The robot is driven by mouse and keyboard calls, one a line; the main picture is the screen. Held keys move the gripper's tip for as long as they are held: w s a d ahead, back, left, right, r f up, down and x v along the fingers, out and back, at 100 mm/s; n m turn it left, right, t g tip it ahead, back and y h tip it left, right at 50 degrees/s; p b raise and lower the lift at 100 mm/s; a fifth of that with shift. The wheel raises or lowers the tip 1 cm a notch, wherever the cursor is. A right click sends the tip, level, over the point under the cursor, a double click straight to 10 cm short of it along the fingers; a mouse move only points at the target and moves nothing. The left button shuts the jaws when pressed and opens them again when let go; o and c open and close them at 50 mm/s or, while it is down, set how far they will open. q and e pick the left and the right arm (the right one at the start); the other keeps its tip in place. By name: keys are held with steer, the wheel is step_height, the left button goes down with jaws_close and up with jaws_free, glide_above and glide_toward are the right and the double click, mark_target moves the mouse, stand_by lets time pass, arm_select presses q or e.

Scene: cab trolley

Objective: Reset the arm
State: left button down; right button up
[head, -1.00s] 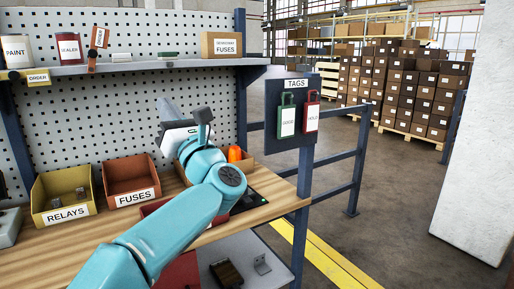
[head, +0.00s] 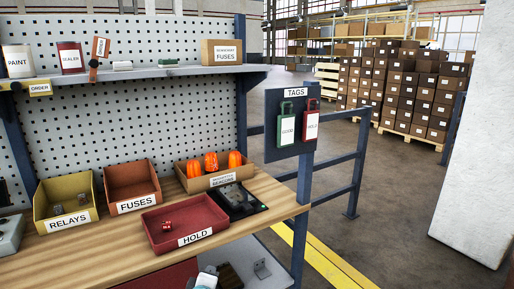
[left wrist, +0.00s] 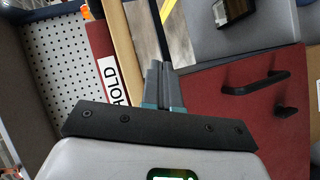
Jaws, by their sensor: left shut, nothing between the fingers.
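My left gripper (left wrist: 160,88) shows in the left wrist view with its grey fingers together and nothing between them. In the head view only a small part of my left arm and gripper (head: 207,273) shows at the bottom edge, below the front of the workbench (head: 110,238). In the left wrist view the fingers point past the bench's front edge, with a red panel with black handles (left wrist: 235,105) to their right. My right gripper is in neither view.
On the bench stand the RELAYS bin (head: 47,208), the FUSES bin (head: 120,190), a tray of orange beacons (head: 188,184) and the red HOLD tray (head: 158,240) with a small red item (head: 167,225). A shelf (head: 150,72) runs above. A tag board (head: 298,93) hangs at the right.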

arm_select(q)
steer(key=s+f+m+g+h+p, duration=0.15)
steer(key=s+f+m+g, duration=0.55)
steer(key=s+f, duration=1.05)
steer(key=s+f+m+g+h, duration=0.1)
steer(key=s+m+g, duration=0.1)
steer(key=s, duration=0.8)
steer(key=s+d+f+m+g+h, duration=0.1)
steer(key=s+g, duration=0.4)
steer(key=s, duration=0.6)
steer(key=f+m, duration=0.1)
steer(key=m, duration=0.1)
steer(key=shift+s+d+f+m+p, duration=0.2)
steer(key=shift+m+p, duration=0.1)
steer(key=shift+p, duration=0.1)
steer(key=shift+w+h, duration=0.1)
steer(key=shift+h, duration=0.15)
